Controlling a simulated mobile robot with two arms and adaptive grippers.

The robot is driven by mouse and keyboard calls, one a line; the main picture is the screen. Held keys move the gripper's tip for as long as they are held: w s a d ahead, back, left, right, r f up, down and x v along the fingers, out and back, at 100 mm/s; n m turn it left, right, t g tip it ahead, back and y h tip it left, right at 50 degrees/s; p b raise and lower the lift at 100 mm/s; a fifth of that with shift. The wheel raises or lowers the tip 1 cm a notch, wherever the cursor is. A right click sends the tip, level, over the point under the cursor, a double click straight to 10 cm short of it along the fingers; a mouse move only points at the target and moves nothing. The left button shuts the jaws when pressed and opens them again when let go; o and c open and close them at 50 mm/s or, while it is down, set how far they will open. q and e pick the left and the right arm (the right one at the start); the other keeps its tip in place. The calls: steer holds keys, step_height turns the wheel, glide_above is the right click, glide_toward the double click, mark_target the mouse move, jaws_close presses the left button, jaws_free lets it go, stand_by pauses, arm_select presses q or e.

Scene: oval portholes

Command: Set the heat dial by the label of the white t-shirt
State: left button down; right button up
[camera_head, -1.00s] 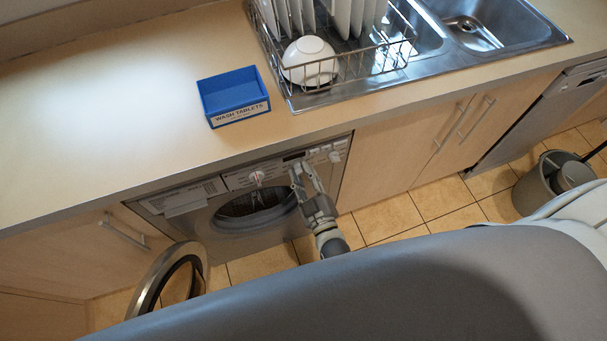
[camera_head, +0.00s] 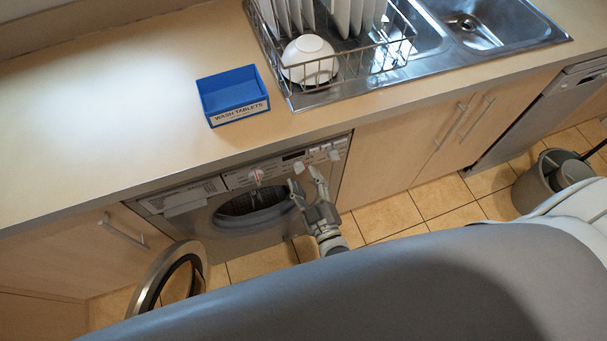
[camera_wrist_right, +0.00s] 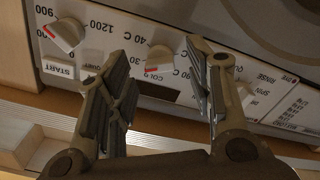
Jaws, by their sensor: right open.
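The heat dial (camera_wrist_right: 160,58) is a pale knob on the washing machine panel, between my right gripper's fingertips in the wrist view, where the lettering is upside down. Its red mark sits at its lower edge near letters reading "COL". "40 C" is printed to its left. The dial also shows in the head view (camera_head: 299,168). My right gripper (camera_head: 303,175) is open and empty, its fingers apart around the dial's place; contact cannot be told. It fills the wrist view (camera_wrist_right: 157,48). The white t-shirt and its label are not visible. My left gripper is out of view.
The speed dial (camera_wrist_right: 65,33) and programme dial (camera_wrist_right: 244,92) flank the heat dial. The washer's round door (camera_head: 165,278) stands open. A blue wash tablets box (camera_head: 234,96) and dish rack (camera_head: 335,70) are on the counter. A bin (camera_head: 536,190) stands at right.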

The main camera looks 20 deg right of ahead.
steer(key=s, duration=0.9)
steer(key=shift+s+d, duration=0.15)
steer(key=shift+s, duration=0.25)
